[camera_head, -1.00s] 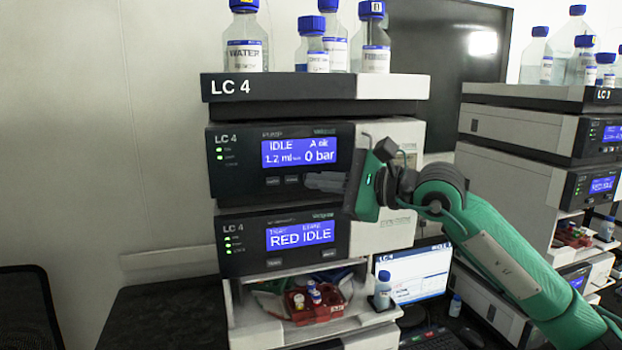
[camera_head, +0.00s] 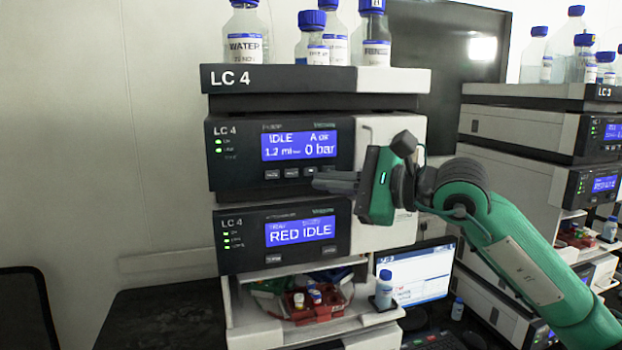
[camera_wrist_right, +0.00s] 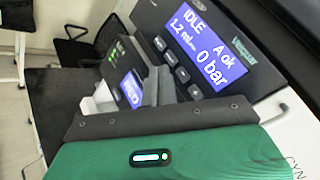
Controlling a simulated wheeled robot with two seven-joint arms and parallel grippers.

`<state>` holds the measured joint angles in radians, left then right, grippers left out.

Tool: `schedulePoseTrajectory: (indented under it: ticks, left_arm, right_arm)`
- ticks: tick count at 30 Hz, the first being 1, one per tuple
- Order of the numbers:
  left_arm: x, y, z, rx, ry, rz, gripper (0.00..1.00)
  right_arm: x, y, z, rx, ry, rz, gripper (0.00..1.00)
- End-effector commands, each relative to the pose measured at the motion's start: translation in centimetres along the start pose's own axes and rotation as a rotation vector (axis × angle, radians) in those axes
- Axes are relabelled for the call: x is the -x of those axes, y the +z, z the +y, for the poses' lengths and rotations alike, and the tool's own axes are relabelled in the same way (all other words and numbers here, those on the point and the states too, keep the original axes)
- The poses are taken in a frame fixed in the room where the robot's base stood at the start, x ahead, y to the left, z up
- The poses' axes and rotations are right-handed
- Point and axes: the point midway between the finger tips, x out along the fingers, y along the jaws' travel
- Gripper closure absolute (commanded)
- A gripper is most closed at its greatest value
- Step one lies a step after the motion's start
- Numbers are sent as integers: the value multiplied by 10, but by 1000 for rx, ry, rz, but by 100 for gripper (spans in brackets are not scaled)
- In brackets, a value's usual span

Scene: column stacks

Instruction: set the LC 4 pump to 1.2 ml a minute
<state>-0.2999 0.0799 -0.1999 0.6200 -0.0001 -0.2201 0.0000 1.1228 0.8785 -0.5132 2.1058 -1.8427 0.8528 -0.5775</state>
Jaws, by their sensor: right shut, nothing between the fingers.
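The LC 4 pump (camera_head: 232,172) is the upper dark-fronted module of the near stack. Its blue screen (camera_head: 298,146) reads IDLE, A ok, 1.2 ml and 0 bar; the wrist view shows the same screen (camera_wrist_right: 206,45). A row of small buttons (camera_head: 291,173) lies under the screen, and several show in the wrist view (camera_wrist_right: 177,67). My left gripper is not in view.
Below the pump, a second LC 4 module (camera_head: 238,250) shows RED IDLE. Bottles (camera_head: 244,45) stand on the stack top. An open shelf below holds a red vial tray (camera_head: 305,308) and a small bottle (camera_head: 383,291). A monitor (camera_head: 415,274) and another stack (camera_head: 510,170) stand right.

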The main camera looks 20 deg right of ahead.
Motion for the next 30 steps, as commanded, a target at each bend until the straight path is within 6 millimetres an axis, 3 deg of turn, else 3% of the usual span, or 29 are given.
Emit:
schedulePoseTrajectory:
  ticks: [9, 30]
  left_arm:
    - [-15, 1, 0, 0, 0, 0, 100]
    - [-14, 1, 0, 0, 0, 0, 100]
  right_arm:
    - [18, 13, 14, 1, 0, 0, 100]
    - [16, 15, 18, -21, 8, -23, 100]
